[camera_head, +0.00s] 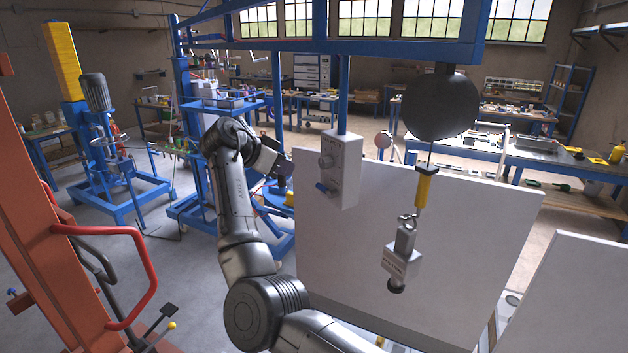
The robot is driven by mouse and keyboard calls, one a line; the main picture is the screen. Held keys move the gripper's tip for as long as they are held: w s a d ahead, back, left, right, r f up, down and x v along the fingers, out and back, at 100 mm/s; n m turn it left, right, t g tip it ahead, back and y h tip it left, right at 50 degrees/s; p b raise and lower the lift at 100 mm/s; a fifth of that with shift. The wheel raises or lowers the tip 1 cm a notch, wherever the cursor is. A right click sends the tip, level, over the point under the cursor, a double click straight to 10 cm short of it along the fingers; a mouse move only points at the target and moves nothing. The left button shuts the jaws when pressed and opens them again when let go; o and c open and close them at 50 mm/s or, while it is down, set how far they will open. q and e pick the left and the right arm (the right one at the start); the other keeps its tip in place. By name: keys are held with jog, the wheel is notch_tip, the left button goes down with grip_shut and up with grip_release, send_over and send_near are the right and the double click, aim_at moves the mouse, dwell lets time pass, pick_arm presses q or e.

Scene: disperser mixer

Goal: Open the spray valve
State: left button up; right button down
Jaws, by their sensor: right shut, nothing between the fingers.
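A grey control box (341,172) hangs from a blue post in the middle of the camera_head view. No label naming the spray valve can be read; the lever looks like a valve handle. My right arm rises from the bottom and bends over toward the box. My right gripper (284,168) is shut and empty, left of the box and apart from the lever. Its fingertips are small and dark here. My left gripper is out of view.
A large white panel (420,225) stands behind the box. An orange frame with a red handle (140,275) stands at left. A blue overhead beam (330,47) crosses above.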

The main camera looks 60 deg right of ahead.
aim_at(324, 190)
dwell(0.4)
jog(key=shift+s+d, duration=0.1)
jog(key=shift+p+x, duration=1.5)
jog(key=shift+x, duration=3.4)
jog(key=shift+s+d, duration=0.1)
jog(key=shift+s, duration=0.05)
